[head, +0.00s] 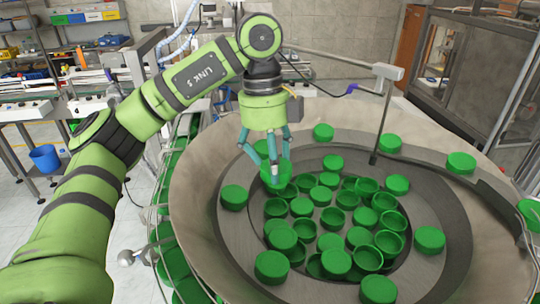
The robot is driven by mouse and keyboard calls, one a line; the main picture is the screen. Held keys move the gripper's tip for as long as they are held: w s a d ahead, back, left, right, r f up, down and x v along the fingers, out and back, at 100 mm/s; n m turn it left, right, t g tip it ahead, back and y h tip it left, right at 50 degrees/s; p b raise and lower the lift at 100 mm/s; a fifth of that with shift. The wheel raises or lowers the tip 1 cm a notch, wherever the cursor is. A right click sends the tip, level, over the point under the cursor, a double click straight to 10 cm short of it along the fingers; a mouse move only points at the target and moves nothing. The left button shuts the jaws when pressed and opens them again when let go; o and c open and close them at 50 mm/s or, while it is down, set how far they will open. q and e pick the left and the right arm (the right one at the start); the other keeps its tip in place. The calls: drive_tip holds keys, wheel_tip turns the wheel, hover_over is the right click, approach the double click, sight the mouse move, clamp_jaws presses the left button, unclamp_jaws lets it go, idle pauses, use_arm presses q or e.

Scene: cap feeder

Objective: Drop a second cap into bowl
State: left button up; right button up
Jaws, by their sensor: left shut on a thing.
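A large round metal bowl (205,235) fills the right half of the head view. Several green caps (334,220) lie in it, some open side up and some face down, most of them in the middle. My left gripper (273,176) points down over the upper left part of the bowl. Its fingers are shut on a green cap (273,177), which overlaps the caps behind it in the picture. I cannot tell how high this cap is above the others. My right gripper is not in view.
A metal post with a sensor arm (388,72) stands over the bowl's far side. Green caps (175,265) also lie left of the bowl, behind a wire rail. A glass-doored cabinet (480,75) stands at the right.

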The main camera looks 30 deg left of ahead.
use_arm(q)
drive_tip(key=o, duration=0.9)
drive_tip(key=shift+w, duration=0.1)
drive_tip(key=shift+o, duration=0.2)
wheel_tip(320, 180, up, 12)
drive_tip(key=a, duration=0.1)
drive_tip(key=shift+w+a, duration=0.2)
drive_tip(key=shift+w, duration=0.05)
drive_tip(key=shift+f, duration=0.15)
